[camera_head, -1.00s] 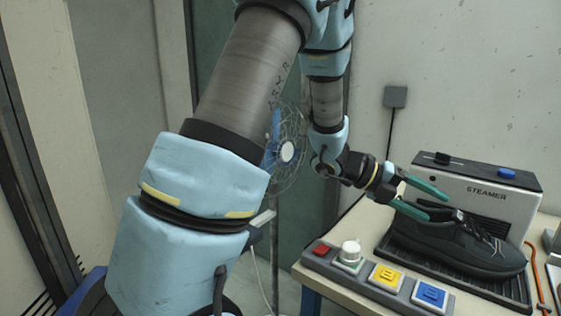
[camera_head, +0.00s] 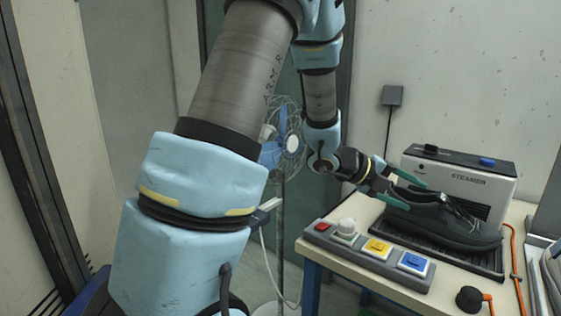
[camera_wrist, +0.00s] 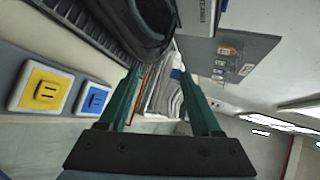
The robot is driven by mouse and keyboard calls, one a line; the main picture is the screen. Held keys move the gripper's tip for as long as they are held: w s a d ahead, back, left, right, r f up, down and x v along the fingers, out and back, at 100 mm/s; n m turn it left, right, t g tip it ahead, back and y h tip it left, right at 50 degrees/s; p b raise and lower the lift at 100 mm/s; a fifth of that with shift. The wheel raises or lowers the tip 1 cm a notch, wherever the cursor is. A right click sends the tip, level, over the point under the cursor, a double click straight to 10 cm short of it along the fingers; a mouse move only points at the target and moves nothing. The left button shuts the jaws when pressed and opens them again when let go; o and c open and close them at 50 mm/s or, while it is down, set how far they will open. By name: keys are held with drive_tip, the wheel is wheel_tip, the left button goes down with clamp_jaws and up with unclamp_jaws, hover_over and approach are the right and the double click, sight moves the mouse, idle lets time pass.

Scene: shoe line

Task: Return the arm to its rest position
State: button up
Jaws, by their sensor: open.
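My gripper (camera_head: 399,187) is open, with two green fingers, at the left end of the black shoe (camera_head: 445,219) in the head view. The shoe sits on a dark ribbed tray (camera_head: 488,262) in front of the white steamer (camera_head: 460,183). In the wrist view my gripper (camera_wrist: 165,100) shows nothing between its fingers. The shoe (camera_wrist: 135,30) is at the top there, and the steamer is only partly seen. In the head view the near finger overlaps the shoe's heel, and I cannot tell if they touch.
A control strip with a red button (camera_head: 322,226), a white knob (camera_head: 346,227), a yellow switch (camera_head: 377,248) and a blue switch (camera_head: 413,263) lines the table's front. A fan (camera_head: 285,142) stands behind my arm. A black round-headed tool (camera_head: 469,299) lies at the table's right.

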drive_tip(key=w+a+f+n+t+y, duration=0.1)
drive_tip(key=w+a+n+t+y, duration=0.35)
drive_tip(key=a+n, duration=0.5)
drive_tip(key=w+a+f+n+t+y, duration=0.1)
drive_tip(key=w+a+n+t+y, duration=0.3)
drive_tip(key=a+n, duration=0.55)
drive_tip(key=s+a+f+n+g+y, duration=0.3)
drive_tip(key=s+a+n+g, duration=0.4)
drive_tip(key=s+a+n, duration=0.8)
drive_tip(key=shift+a+f+n+y, duration=0.2)
drive_tip(key=shift+a+n+y, duration=0.3)
drive_tip(key=shift+a, duration=0.35)
